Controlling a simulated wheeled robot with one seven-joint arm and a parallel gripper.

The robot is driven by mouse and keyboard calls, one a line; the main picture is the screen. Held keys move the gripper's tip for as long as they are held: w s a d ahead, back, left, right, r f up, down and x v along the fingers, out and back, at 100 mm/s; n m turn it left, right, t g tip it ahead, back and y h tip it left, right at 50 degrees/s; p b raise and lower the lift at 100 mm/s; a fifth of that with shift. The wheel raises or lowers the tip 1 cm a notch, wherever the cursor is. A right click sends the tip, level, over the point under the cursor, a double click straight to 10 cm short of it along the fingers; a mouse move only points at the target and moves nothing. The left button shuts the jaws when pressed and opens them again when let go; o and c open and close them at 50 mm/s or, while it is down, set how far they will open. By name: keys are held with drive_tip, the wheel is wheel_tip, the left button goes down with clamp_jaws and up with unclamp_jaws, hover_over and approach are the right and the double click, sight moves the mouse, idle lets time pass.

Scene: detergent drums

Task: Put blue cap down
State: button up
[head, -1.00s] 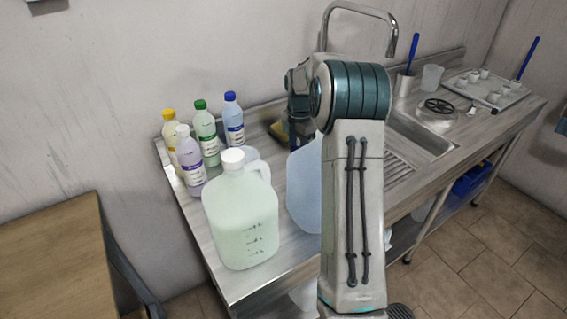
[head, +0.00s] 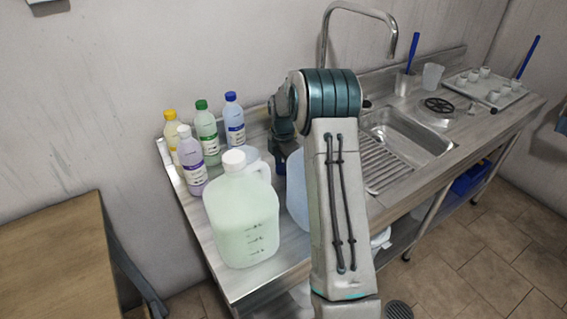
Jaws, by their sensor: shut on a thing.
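My arm rises in front of the counter, and its dark teal wrist (head: 284,118) bends down at the back, behind the pale blue jug (head: 297,188).
A pale green jug with a white cap (head: 241,215) stands at the front left of the counter (head: 205,243). Bottles with green (head: 207,133), yellow (head: 171,135) and white caps (head: 191,162) stand behind it. The sink (head: 407,137) lies right of my arm, with a tray of cups (head: 487,90) beyond.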

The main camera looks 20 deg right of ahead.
drive_tip(key=o, duration=0.9)
drive_tip(key=shift+f, duration=0.1)
wheel_tip(320, 180, up, 12)
drive_tip(key=shift+r, duration=0.2)
